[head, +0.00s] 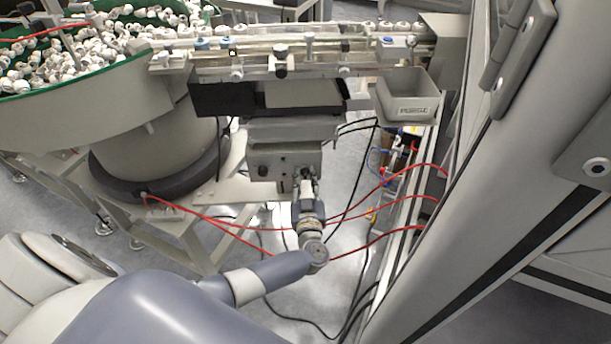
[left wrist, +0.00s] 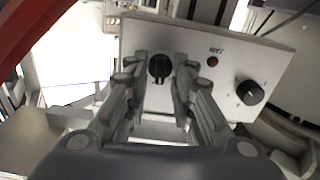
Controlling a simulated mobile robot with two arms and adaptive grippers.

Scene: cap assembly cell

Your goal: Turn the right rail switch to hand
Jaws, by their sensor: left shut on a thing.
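The grey control box (head: 272,160) hangs under the rail in the head view. In the left wrist view its pale front panel (left wrist: 200,45) shows tilted and upside down. The right rail switch, a black knob (left wrist: 159,67), is between the fingertips of my left gripper (left wrist: 160,70). The gripper is shut on this knob, and the fingers hide part of its sides. In the head view my left gripper (head: 307,180) reaches the right part of the box front. The switch's markings cannot be read. My right gripper is not in view.
Another black knob (left wrist: 250,93) and a small red light (left wrist: 213,61) are on the panel. A rail (head: 300,55) runs above the box, beside a bowl of caps (head: 110,55). A grey bin (head: 408,98) hangs at right. Red hoses (head: 395,183) and black cables pass nearby.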

